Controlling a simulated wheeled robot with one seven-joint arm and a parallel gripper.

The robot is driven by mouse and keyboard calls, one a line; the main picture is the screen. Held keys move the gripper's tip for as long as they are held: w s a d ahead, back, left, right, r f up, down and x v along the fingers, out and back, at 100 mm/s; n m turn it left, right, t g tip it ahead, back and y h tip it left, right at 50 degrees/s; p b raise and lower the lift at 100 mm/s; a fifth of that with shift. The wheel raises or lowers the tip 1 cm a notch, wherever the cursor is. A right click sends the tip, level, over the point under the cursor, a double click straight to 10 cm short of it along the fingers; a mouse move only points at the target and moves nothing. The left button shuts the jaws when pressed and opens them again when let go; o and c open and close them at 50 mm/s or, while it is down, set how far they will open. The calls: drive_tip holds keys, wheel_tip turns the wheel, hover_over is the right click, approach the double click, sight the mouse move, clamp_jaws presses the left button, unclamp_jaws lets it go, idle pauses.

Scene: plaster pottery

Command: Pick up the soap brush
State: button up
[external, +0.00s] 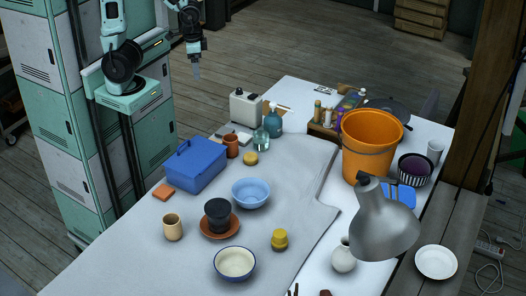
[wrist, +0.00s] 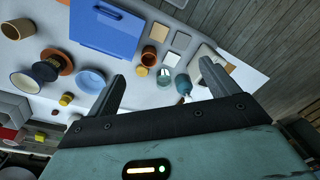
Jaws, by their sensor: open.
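A small yellow piece with a knob-like top (external: 280,240), which looks like the soap brush, stands on the grey cloth right of the dark pot. It also shows small at lower left in the wrist view (wrist: 67,99). A second, flatter yellow round piece (external: 250,158) lies behind the blue bowl; I cannot fully tell which of the two is the brush. My gripper (external: 196,72) hangs high beyond the table's far left side, well apart from both. In the wrist view its fingers (wrist: 163,69) are spread wide with nothing between them.
A blue toolbox (external: 194,166), terracotta cup (external: 232,146), glass bottle (external: 261,141) and teal bottle (external: 274,118) stand on the far side. A blue bowl (external: 251,193) and cream bowl (external: 234,263) flank the pot (external: 218,215). An orange bucket (external: 370,140) and grey lamp (external: 380,225) rise at right.

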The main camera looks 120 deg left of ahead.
drive_tip(key=shift+s, duration=0.35)
drive_tip(key=c, duration=0.4)
